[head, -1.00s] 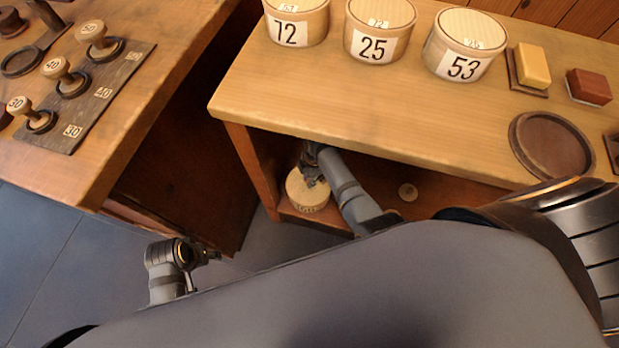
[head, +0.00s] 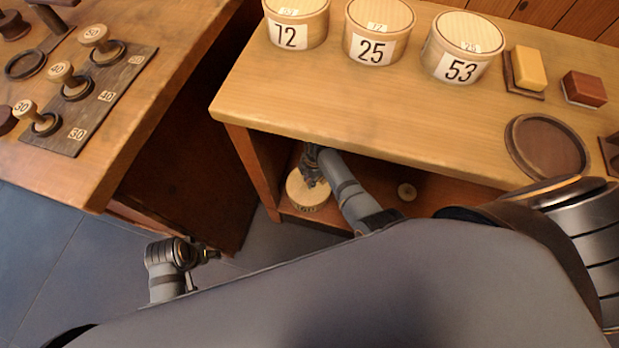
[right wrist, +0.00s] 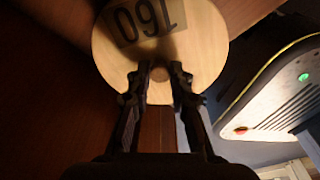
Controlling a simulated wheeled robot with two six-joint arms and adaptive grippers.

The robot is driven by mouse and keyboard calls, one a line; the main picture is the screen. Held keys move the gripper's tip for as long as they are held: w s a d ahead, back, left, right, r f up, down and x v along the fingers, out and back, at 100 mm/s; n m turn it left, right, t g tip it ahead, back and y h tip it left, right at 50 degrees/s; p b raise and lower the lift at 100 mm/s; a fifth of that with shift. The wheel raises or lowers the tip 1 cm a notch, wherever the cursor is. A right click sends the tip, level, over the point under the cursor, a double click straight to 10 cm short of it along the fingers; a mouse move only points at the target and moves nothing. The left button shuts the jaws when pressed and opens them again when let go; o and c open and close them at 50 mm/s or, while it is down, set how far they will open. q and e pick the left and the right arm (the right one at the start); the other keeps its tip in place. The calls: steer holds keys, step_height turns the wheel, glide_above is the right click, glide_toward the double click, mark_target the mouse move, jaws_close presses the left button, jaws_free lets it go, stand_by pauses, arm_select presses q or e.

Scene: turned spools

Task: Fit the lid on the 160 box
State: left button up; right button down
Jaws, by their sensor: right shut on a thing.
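A pale round wooden piece marked 160 (head: 301,196) is low in the open space under the right-hand bench. In the right wrist view its flat disc face (right wrist: 200,50) bears a dark 160 label, upside down. My right gripper (head: 315,178) reaches down onto it. In the right wrist view the right gripper (right wrist: 160,72) has its two fingers closed over the near part of the disc; what lies between the tips is dark. I cannot tell whether a box is under the disc. My left gripper (head: 212,255) is over the floor, apart from everything, its jaws too small to read.
Lidded boxes 72 (head: 290,36), 25 (head: 371,50) and 53 (head: 460,68) stand on the bench (head: 330,100). A yellow block (head: 530,68), red block (head: 584,88) and dark round dish (head: 547,147) are farther right. Spools (head: 62,73) stand left.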

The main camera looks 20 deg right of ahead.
steer(key=c, duration=1.1)
jaws_free()
steer(key=shift+o, duration=0.3)
steer(key=o, duration=0.3)
steer(key=shift+r, duration=0.1)
steer(key=shift+r+p, duration=0.7)
steer(key=shift+p, duration=0.3)
